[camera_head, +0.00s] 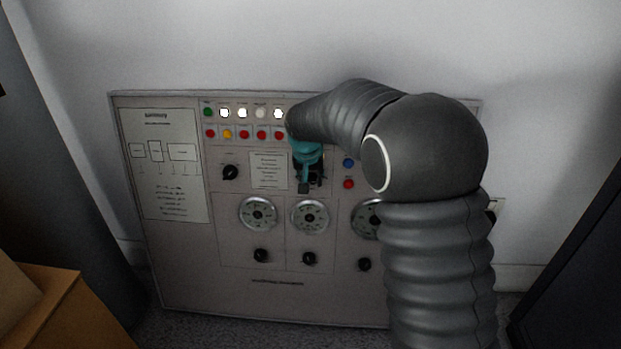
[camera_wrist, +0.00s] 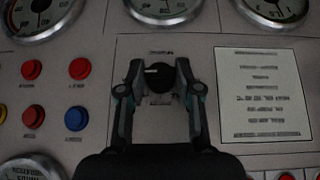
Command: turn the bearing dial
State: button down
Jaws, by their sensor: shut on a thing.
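A black round dial (camera_wrist: 158,79) with a light pointer mark sits on the grey panel (camera_head: 285,285), between my fingers in the wrist view. Its labels are too small to read, so I cannot confirm its name. My gripper (camera_wrist: 159,70) is shut on this dial, one finger on each side. The pointer mark points left in the wrist view. In the head view my gripper (camera_head: 310,180) is against the panel's middle, above the gauges, and the dial there is mostly hidden behind it.
Another black dial (camera_head: 231,171) sits left of my gripper. Round gauges (camera_head: 258,214) and a row of lower knobs (camera_head: 262,255) lie below. Lit and coloured buttons (camera_head: 242,113) line the top; a blue button (camera_head: 348,162) is close right. A cardboard box (camera_head: 50,310) stands at lower left.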

jog(key=n+h, duration=0.1)
jog(key=h, duration=0.1)
jog(key=n+h+b, duration=0.1)
jog(key=h, duration=0.1)
jog(key=shift+a+f, duration=0.15)
jog(key=shift+a, duration=0.2)
jog(key=shift+a+n+t+h+b, duration=0.1)
jog(key=shift+n+t+h+b, duration=0.45)
jog(key=shift+h, duration=1.05)
jog(key=shift+n+g, duration=0.25)
jog(key=c, duration=0.8)
grip_release()
jog(key=v, duration=1.2)
jog(key=shift+a+f, duration=0.1)
